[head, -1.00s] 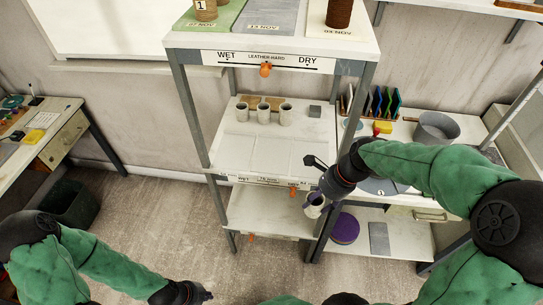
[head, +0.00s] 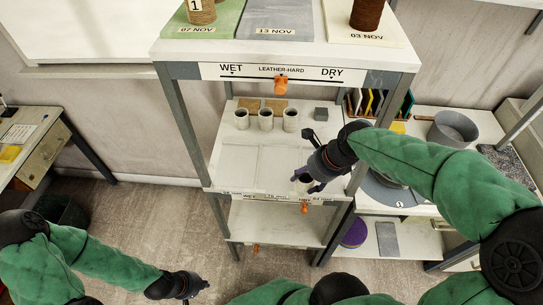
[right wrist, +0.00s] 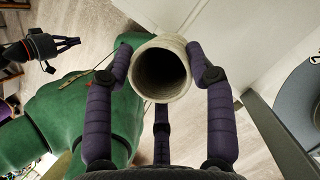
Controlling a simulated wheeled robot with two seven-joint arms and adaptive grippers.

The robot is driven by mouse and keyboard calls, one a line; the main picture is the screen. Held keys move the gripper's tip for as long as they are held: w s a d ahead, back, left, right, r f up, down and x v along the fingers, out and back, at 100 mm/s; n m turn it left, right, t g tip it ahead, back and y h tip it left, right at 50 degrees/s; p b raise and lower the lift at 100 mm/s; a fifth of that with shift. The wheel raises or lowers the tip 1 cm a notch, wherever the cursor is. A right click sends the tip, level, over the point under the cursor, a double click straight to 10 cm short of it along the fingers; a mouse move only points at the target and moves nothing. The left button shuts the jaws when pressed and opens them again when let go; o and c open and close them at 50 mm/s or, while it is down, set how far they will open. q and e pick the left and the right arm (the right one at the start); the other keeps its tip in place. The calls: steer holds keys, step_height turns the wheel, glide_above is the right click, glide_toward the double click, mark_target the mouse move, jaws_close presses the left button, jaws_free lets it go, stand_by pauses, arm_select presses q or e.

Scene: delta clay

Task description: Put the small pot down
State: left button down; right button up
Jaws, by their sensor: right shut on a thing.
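My right gripper (head: 305,186) is shut on a small pale pot (right wrist: 137,80). In the right wrist view the fingers close around the pot's sides and its dark open mouth faces the camera. In the head view the gripper mostly hides the pot, near the right front part of the rack's middle shelf (head: 238,165). I cannot tell whether the pot is over the shelf or just in front of it. Three similar pots (head: 266,121) stand in a row at the back of that shelf. My left gripper (head: 192,287) is empty and open, low at the front, away from the rack.
Pale rectangles mark the shelf's clear front area. A small grey block (head: 321,114) sits at its back right. The top board (head: 284,53) reads WET, LEATHER-HARD, DRY, with an orange marker (head: 281,85). Rack posts flank the shelf. A grey basin (head: 453,130) stands on the right table.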

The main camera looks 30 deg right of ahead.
steer(key=shift+w+a+f+b, duration=0.65)
steer(key=shift+w+b, duration=0.1)
steer(key=shift+w, duration=1.6)
steer(key=shift+w+a+f+b, duration=0.6)
steer(key=shift+w+a+b, duration=0.1)
steer(key=shift+w, duration=1.65)
steer(key=shift+w+a+f+b, duration=0.65)
steer(key=shift+w+b, duration=0.1)
steer(key=shift+w, duration=1.6)
steer(key=shift+r, duration=0.15)
steer(key=shift+f, duration=0.2)
steer(key=o, duration=1.3)
